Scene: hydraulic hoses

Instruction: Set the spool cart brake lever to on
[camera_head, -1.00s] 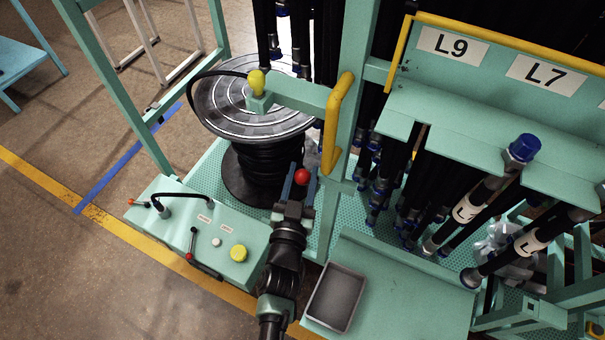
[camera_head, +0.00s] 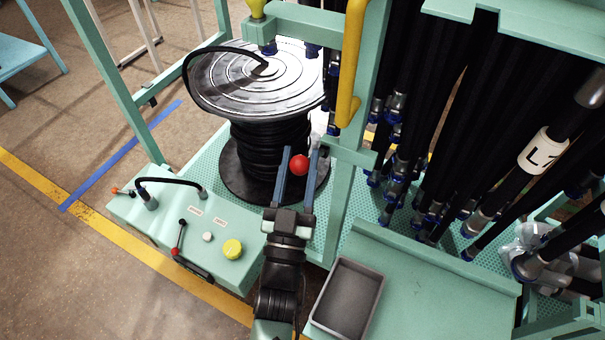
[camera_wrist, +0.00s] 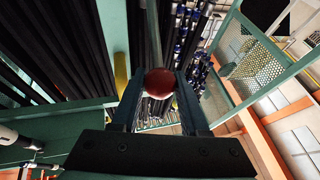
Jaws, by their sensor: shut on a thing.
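A round red knob (camera_head: 299,165) sits beside the base of the hose spool, near the green frame post; I take it to be the brake lever's end. My gripper (camera_head: 298,153) has its two blue-grey fingers on either side of this knob and is shut on it. In the wrist view the red knob (camera_wrist: 159,83) lies between the fingertips of my gripper (camera_wrist: 160,88). The lever's shaft is hidden, and no on or off mark can be read. The spool (camera_head: 270,85) of black hose stands behind the knob.
A green control box (camera_head: 150,225) with a yellow button (camera_head: 232,249) and a small red-ended lever (camera_head: 178,240) is left of my arm. A grey tray (camera_head: 347,297) lies to the right. Hanging black hoses (camera_head: 440,140) and a yellow handle (camera_head: 350,60) stand close by.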

